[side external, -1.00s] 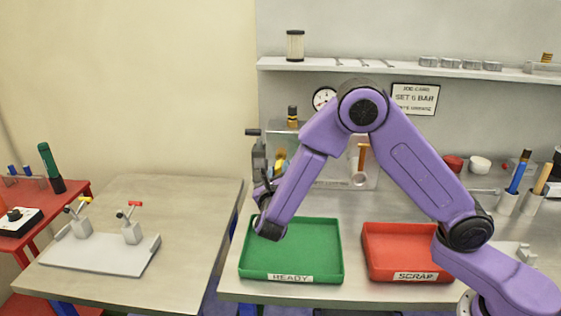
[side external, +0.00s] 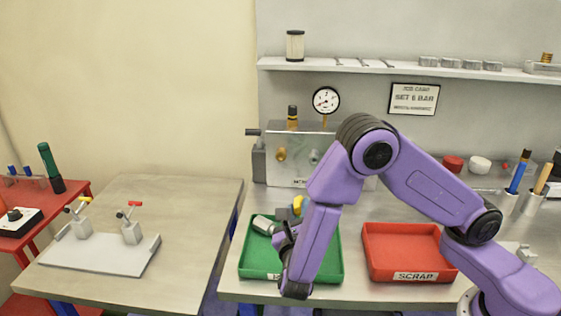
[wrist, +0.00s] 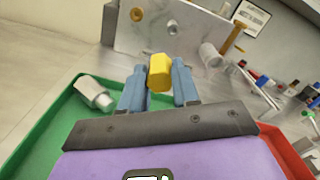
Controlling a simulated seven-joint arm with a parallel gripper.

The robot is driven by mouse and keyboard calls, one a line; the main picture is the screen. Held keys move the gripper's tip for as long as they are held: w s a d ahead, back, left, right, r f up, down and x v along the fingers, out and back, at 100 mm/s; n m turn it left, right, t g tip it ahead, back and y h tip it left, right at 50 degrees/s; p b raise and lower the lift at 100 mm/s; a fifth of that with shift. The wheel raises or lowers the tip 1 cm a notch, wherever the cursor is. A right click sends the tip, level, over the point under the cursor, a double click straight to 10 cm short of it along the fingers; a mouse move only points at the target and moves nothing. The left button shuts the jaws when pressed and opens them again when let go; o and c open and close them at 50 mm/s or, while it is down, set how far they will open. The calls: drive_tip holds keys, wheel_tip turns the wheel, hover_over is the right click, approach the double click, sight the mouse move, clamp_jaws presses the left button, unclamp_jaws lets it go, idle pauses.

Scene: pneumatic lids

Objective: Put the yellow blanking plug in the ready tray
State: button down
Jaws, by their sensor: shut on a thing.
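The yellow blanking plug (wrist: 159,72) sits between the two blue fingers of my gripper (wrist: 158,88) in the wrist view. My gripper (side external: 292,214) is shut on it. In the side view the yellow plug (side external: 297,205) shows at the fingertips, around the back edge of the green ready tray (side external: 325,270). Its exact height above the tray is hard to tell. My arm hides part of the tray and its label. A silver-white cylindrical part (side external: 263,225) lies in the tray's back left; it also shows in the wrist view (wrist: 93,93).
The red scrap tray (side external: 405,262) stands to the right and looks empty. A grey block with fittings and a gauge (side external: 300,160) stands behind the ready tray. A side table at left holds a plate with two levered fittings (side external: 105,255).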

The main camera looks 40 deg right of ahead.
drive_tip(key=shift+f, duration=1.6)
drive_tip(key=c, duration=0.8)
unclamp_jaws()
drive_tip(key=shift+o, duration=0.2)
drive_tip(key=v, duration=1.7)
drive_tip(key=shift+s+a+r, duration=0.1)
drive_tip(key=shift+s+a, duration=0.05)
